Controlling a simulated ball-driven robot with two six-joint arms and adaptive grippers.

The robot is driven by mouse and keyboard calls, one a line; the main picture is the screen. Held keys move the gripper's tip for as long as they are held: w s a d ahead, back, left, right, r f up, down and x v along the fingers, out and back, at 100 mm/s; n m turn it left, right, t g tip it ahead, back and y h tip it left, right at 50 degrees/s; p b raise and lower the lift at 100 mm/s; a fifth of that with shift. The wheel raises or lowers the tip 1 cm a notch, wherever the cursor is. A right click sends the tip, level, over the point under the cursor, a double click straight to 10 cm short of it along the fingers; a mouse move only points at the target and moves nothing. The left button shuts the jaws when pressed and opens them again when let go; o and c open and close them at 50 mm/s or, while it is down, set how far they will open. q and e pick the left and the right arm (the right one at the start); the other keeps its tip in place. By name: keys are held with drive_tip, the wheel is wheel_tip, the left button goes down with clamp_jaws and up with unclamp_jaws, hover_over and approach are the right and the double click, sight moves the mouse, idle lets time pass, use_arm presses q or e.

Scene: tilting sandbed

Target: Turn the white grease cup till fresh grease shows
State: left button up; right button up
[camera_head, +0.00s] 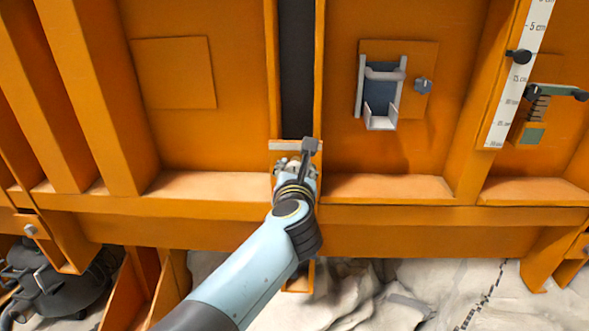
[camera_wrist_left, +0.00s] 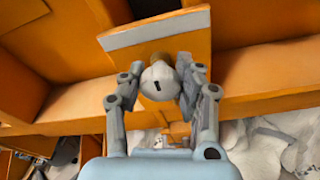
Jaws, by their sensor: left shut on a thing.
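The white grease cup (camera_wrist_left: 160,82) sits between the two fingers of my left gripper (camera_wrist_left: 161,86) in the left wrist view. My left gripper is shut on the cup, one finger on each side. In the head view my left gripper (camera_head: 295,168) is at the foot of the dark vertical channel, and it largely hides the cup. I cannot make out fresh grease. My right gripper is not in view.
A pale plate (camera_wrist_left: 155,30) juts out just above the cup. An orange ledge (camera_head: 385,187) runs along both sides. Pale rocky ground lies below.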

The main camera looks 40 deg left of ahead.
use_arm(q)
drive_tip(key=m+p, duration=0.2)
drive_tip(key=shift+r+m+y, duration=0.1)
drive_tip(key=shift+m+y, duration=0.2)
drive_tip(key=shift+m, duration=0.1)
drive_tip(key=m+y+p, duration=0.1)
drive_tip(key=m, duration=0.3)
drive_tip(key=m+y+p, duration=0.1)
drive_tip(key=m, duration=0.4)
drive_tip(key=shift+p, duration=0.4)
drive_tip(key=shift+f+m+t+y+p, duration=0.15)
drive_tip(key=shift+m+t+p, duration=0.05)
drive_tip(key=shift+m, duration=0.95)
drive_tip(key=shift+f+m+t+y+p, duration=0.15)
drive_tip(key=shift+m+t, duration=0.05)
drive_tip(key=shift+m, duration=0.95)
drive_tip(key=o, duration=1.2)
drive_tip(key=shift+d, duration=0.1)
